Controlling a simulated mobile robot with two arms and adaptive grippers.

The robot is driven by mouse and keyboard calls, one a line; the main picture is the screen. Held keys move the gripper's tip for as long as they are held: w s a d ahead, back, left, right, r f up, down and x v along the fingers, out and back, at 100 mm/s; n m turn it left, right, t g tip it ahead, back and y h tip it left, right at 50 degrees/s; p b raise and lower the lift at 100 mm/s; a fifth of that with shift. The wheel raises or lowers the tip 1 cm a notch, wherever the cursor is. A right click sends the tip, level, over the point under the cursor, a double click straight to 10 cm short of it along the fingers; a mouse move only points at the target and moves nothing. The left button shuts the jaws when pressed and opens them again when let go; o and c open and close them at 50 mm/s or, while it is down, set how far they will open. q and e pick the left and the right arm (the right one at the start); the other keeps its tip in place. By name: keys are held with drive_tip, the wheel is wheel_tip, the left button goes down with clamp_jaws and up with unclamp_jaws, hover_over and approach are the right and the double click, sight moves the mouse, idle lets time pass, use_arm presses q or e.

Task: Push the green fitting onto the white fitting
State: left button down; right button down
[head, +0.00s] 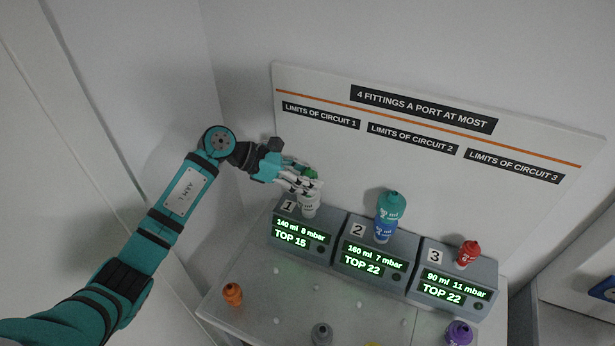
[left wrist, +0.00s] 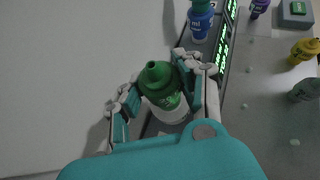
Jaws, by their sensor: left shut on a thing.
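My left gripper (head: 306,186) is shut on the green fitting (head: 310,173), above port 1. The white fitting (head: 309,209) stands upright on port 1, right below the green one. It also shows in the left wrist view (left wrist: 172,114) around the green fitting's lower edge. My right gripper is not in view.
On port 2 a teal fitting (head: 391,204) sits on a blue one (head: 382,232). A red fitting (head: 467,253) is on port 3. Orange (head: 232,294), grey (head: 321,334) and purple (head: 459,332) fittings stand on the table in front. A sign board (head: 420,145) rises behind the ports.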

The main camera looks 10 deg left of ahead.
use_arm(q)
drive_tip(key=shift+s+f, duration=0.15)
drive_tip(key=shift+f, duration=0.3)
drive_tip(key=c, duration=1.2)
unclamp_jaws()
drive_tip(key=o, duration=0.4)
drive_tip(key=shift+r, duration=0.15)
drive_tip(key=shift+r, duration=0.1)
